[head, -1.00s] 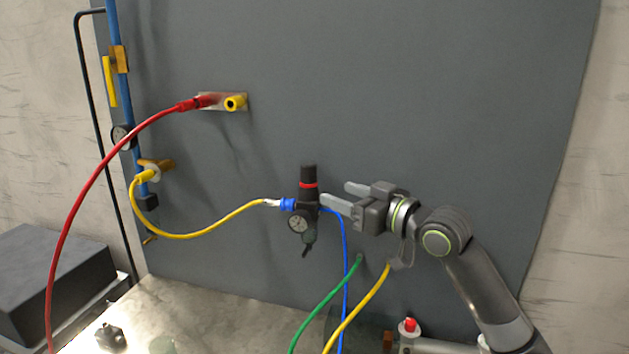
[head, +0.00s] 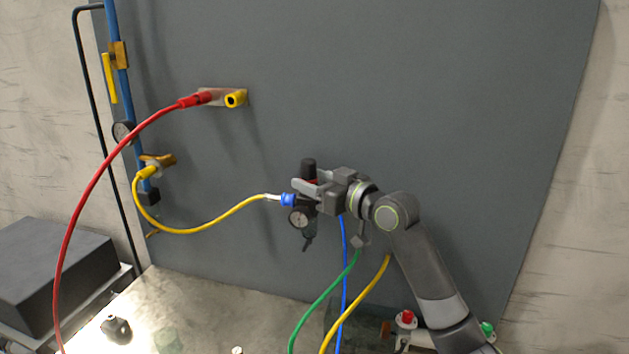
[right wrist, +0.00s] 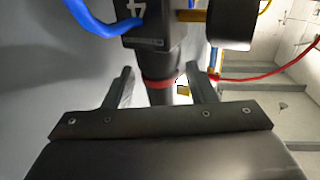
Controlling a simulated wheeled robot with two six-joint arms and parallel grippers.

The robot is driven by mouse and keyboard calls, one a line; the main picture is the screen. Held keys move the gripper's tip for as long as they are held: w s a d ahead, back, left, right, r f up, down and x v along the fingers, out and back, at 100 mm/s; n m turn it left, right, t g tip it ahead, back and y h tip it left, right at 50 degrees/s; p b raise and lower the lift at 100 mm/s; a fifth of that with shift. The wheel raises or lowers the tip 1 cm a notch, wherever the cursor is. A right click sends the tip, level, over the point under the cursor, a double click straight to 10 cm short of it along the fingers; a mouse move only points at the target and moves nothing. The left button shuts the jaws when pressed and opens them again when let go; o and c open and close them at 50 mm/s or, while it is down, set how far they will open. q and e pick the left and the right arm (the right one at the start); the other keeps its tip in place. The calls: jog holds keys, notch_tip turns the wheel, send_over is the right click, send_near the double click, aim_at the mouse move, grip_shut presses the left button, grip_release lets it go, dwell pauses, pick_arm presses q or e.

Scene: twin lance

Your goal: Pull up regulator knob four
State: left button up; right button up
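The regulator (head: 299,217) hangs in front of the grey panel, with a round gauge and a blue fitting on its left. Its black knob (head: 308,165) points up, and a red ring below it is mostly hidden by a finger. In the right wrist view the regulator body bears a "4" (right wrist: 138,8), and the red ring (right wrist: 158,82) and knob lie between my fingers. My right gripper (head: 308,181) is open around the knob, also in the right wrist view (right wrist: 164,86), with a gap visible on both sides. My left gripper is not in view.
A yellow hose (head: 215,226) joins the regulator from the left. Blue, green (head: 318,304) and yellow hoses hang below my right arm. A red hose (head: 92,195) arcs at the left from a panel bracket. A dark box (head: 55,270) stands at the lower left.

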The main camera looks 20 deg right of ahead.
grip_shut()
jog(key=shift+r+p, duration=0.35)
jog(key=shift+r, duration=0.4)
jog(key=shift+c, duration=0.8)
grip_release()
jog(key=o, duration=0.4)
jog(key=shift+c, duration=0.2)
jog(key=shift+f, duration=0.1)
jog(key=shift+s+d, duration=0.15)
jog(key=shift+s, duration=0.05)
jog(key=b+v, duration=0.5)
jog(key=v, duration=1.2)
